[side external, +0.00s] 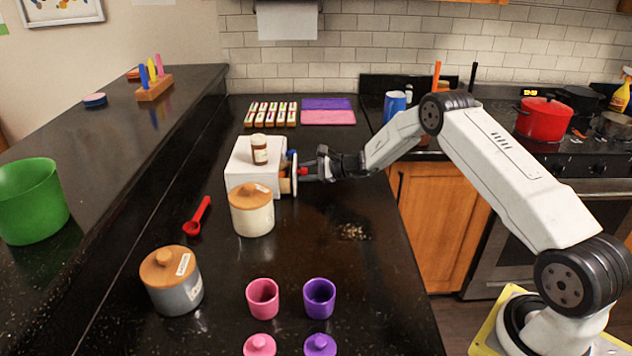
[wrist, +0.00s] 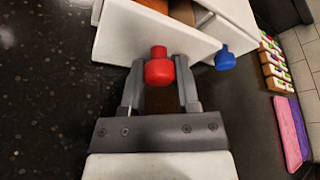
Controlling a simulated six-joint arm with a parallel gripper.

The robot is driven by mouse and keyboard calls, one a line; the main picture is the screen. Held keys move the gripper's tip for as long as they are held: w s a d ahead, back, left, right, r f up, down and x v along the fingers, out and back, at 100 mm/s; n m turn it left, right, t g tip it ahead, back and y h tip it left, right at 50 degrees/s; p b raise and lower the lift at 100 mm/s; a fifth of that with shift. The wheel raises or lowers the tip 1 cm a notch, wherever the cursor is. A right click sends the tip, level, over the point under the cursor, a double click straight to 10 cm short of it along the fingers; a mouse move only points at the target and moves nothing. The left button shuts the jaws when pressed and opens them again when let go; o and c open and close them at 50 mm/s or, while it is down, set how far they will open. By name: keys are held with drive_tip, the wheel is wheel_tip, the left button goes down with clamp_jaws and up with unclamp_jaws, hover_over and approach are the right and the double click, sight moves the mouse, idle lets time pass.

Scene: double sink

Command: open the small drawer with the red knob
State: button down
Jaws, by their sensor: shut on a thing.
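A small white drawer box (side external: 240,165) stands on the black counter. The drawer with the red knob is pulled partly out, and its wooden side shows between the box and its white front (wrist: 125,35). The red knob (wrist: 158,68) sits between the fingers of my gripper (wrist: 160,85), which is shut on it. In the side view my gripper (side external: 308,172) reaches in from the right, level with the drawer front. A blue knob (wrist: 225,58) is beside the red one, on another white front.
A wooden-lidded cream canister (side external: 252,215) is close in front of the box and drawer. A red scoop (side external: 198,215) lies left. The counter right of the drawer is mostly clear.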

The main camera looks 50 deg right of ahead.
drive_tip(key=s+d, duration=0.5)
drive_tip(key=shift+s+d, duration=0.1)
drive_tip(key=shift+c, duration=1.7)
unclamp_jaws()
drive_tip(key=shift+v, duration=3.85)
drive_tip(key=shift+r, duration=0.1)
